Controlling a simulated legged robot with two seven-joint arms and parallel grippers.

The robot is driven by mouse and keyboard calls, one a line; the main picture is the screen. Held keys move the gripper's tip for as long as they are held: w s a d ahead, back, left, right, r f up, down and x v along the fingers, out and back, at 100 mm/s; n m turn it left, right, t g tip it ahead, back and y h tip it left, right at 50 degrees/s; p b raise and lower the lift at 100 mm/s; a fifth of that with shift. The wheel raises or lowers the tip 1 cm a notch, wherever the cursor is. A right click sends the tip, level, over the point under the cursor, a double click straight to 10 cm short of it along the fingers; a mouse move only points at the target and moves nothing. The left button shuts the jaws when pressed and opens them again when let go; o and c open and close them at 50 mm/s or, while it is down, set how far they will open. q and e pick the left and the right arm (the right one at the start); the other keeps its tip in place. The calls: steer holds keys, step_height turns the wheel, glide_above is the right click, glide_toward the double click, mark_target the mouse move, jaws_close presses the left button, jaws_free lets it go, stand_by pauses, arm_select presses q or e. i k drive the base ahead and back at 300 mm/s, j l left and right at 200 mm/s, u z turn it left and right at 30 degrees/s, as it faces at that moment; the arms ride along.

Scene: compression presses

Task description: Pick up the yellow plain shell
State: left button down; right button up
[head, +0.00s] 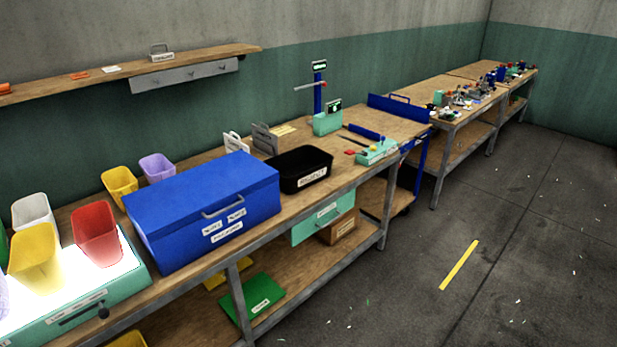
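Two yellow tapered, bin-like shells show in the head view. One yellow shell (34,256) stands on the bright lit panel at the far left, beside a red shell (97,235). Another yellow shell (119,186) stands behind the blue box, next to a lilac shell (157,167). Part of a further yellow thing (128,341) shows low at the bottom edge. I cannot tell which is the plain one. Neither of my grippers is in view.
A large blue box (205,215) and a black bin (301,170) stand on the wooden bench. A white shell (33,213) stands at the left. A blue cart (410,165) and more benches (460,110) stretch to the back right. The floor (530,230) at the right is open.

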mark_target(42, 262)
steer(key=u, duration=1.7)
steer(key=i+l+u, duration=0.1)
steer(key=u, duration=0.9)
